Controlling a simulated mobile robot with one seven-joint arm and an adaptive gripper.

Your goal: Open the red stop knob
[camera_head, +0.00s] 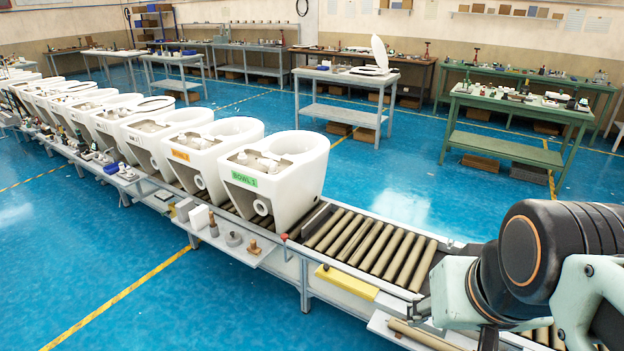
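A small red knob (284,237) sits at the near edge of the roller conveyor (336,212), just below and right of the front toilet bowl. It is tiny in view, and I cannot tell its position or setting. My arm fills the lower right, well to the right of the knob. What looks like the end of my gripper (421,309) shows small and partly hidden at the left of the arm, over the conveyor's near edge. It is apart from the knob. I cannot tell whether it is open or shut.
A white bowl with a green "BOWL 1" label (281,176) stands on the conveyor, with several bowls behind it. A side shelf (258,257) holds small parts. A yellow block (346,282) and a brown tube (425,335) lie along the near side. Workbenches stand behind open blue floor.

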